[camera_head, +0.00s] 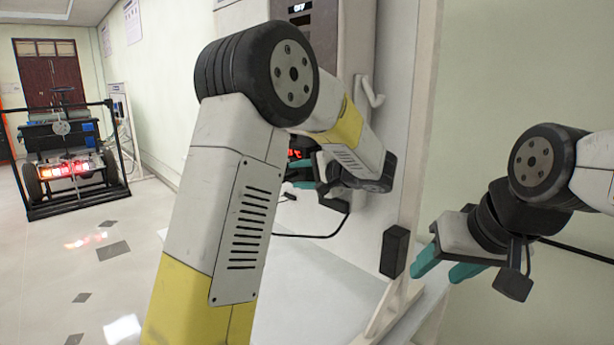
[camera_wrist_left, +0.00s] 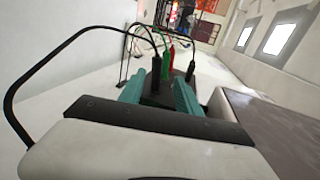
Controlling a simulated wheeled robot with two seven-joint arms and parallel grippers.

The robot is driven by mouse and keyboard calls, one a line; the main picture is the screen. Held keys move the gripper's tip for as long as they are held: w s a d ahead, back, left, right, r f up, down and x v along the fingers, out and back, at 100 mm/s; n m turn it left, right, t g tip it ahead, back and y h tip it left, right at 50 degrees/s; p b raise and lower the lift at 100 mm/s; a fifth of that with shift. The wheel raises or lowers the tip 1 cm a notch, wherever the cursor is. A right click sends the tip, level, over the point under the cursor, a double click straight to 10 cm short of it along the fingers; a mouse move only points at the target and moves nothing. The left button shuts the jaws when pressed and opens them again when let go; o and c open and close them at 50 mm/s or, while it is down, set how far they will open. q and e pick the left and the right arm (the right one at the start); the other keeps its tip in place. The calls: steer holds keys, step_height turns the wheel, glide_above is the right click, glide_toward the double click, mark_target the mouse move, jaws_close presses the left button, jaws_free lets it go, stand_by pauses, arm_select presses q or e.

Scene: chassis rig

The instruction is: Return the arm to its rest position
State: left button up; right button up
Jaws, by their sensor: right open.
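My left arm (camera_head: 215,200) rises through the middle of the head view and bends at a dark joint. In the left wrist view, the two teal fingers of my left gripper (camera_wrist_left: 158,92) stand apart.
The pale cabinet (camera_head: 390,100) with a handle stands behind my left arm. A black cable (camera_head: 310,236) loops below it. A framed cart (camera_head: 70,150) with red lights stands on the tiled floor at far left. Open floor (camera_head: 105,240) lies between.

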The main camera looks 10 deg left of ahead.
arm_select(q)
steer(key=s+a+f+n+g+h, duration=0.1)
steer(key=s+a+n+g+h, duration=0.2)
steer(key=s, duration=0.5)
steer(key=s+a+f+g+h, duration=0.2)
steer(key=s+a, duration=0.4)
steer(key=s, duration=0.2)
steer(key=s+d+n+t+h, duration=0.1)
steer(key=s+d+h, duration=0.3)
steer(key=s, duration=0.4)
steer(key=s+d+n+t+h, duration=0.1)
steer(key=s+d+n+h, duration=0.2)
steer(key=s, duration=0.5)
steer(key=shift+s+d+h, duration=0.3)
steer(key=shift+d+h, duration=0.2)
steer(key=shift+h, duration=0.5)
steer(key=shift+f, duration=0.1)
